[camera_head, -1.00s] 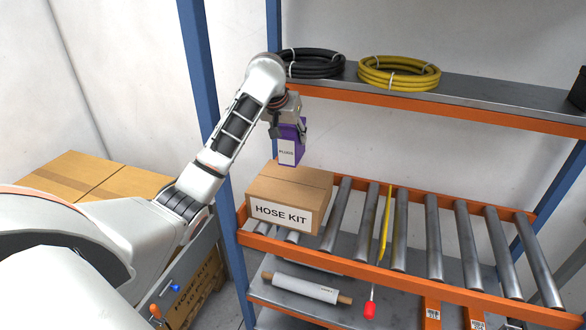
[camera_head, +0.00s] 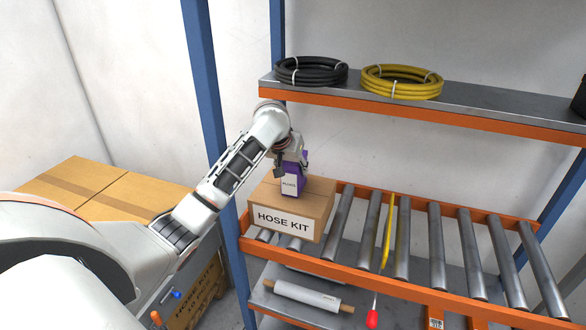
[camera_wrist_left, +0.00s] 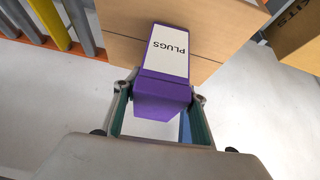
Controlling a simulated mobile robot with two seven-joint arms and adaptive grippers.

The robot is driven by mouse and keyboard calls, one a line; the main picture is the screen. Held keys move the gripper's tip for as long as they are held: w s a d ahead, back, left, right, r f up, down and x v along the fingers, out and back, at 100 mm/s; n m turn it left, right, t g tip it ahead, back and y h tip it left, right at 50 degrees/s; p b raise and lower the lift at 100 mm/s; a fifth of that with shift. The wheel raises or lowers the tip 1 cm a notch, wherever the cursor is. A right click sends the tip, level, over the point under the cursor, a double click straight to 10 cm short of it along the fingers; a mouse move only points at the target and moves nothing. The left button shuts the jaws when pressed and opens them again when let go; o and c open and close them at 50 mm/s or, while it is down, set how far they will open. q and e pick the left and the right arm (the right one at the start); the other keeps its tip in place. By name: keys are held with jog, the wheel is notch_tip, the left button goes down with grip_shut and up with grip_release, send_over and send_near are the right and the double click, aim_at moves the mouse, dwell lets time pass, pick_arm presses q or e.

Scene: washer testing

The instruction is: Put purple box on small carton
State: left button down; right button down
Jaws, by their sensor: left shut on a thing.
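The purple box (camera_head: 294,177) has a white label reading PLUGS. It is upright over the top of the small carton (camera_head: 316,193), which is marked HOSE KIT and sits on the roller shelf. My left gripper (camera_head: 291,158) is shut on the purple box from above. In the left wrist view the purple box (camera_wrist_left: 163,85) is between the two fingers (camera_wrist_left: 160,108), with the carton's brown top (camera_wrist_left: 120,20) beyond it. I cannot tell whether the box's bottom touches the carton. My right gripper is not in view.
An upper shelf (camera_head: 470,112) holds a black hose (camera_head: 311,70) and a yellow hose (camera_head: 402,81). A blue post (camera_head: 207,90) stands left of the carton.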

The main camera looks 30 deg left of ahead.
pick_arm(q)
jog(key=shift+f, duration=0.1)
jog(key=c, duration=1.2)
grip_release()
jog(key=v, duration=1.2)
